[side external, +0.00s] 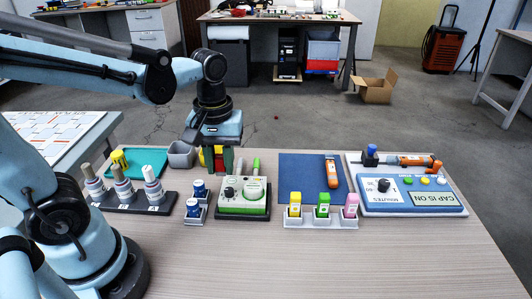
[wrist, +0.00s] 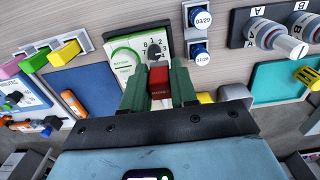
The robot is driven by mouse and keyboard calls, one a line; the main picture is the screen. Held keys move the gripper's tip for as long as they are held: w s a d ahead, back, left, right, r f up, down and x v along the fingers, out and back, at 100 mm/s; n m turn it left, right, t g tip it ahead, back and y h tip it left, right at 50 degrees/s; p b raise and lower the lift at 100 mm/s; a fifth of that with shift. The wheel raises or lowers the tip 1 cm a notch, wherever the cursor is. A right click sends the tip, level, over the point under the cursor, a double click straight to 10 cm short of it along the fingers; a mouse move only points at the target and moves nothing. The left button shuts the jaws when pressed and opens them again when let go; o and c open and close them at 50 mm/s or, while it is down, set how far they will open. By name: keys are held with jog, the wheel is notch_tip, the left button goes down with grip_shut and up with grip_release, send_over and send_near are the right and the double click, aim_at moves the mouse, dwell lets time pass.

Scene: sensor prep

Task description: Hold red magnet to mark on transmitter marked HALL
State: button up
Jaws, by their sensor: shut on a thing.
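My gripper (side external: 217,168) is upright over the back of the table, just behind the white-and-green dial unit (side external: 242,205). In the wrist view, its two green fingers (wrist: 159,76) are shut on the red magnet (wrist: 159,79), a small block with faint lettering. The magnet is in front of the dial unit's face in that view; I cannot tell whether it touches anything. An orange handheld device (side external: 331,171) lies on the blue mat (side external: 297,172), right of my gripper. Another orange device (side external: 415,160) lies behind the blue timer box. I cannot read HALL or make out a mark on either.
Yellow, green and pink blocks (side external: 323,205) stand in a front rack. The blue timer box (side external: 418,197) is at the right. Bottles (side external: 122,187) and blue-capped vials (side external: 199,189) stand left, near a grey bin (side external: 181,154). The front of the table is clear.

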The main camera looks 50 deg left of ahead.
aim_at(232, 182)
jog(key=shift+w+a+f, duration=0.1)
jog(key=shift+w+a, duration=0.45)
jog(key=shift+w, duration=0.3)
jog(key=shift+w+a+f, duration=0.1)
jog(key=shift+w+a, duration=0.45)
jog(key=shift+w, duration=0.25)
jog(key=shift+w+a+f, duration=0.15)
jog(key=shift+w+a, duration=0.15)
jog(key=shift+w, duration=0.1)
jog(key=shift+f, duration=1.9)
jog(key=shift+f, duration=0.9)
jog(key=shift+r, duration=0.15)
dwell(1.3)
jog(key=shift+r, duration=3.35)
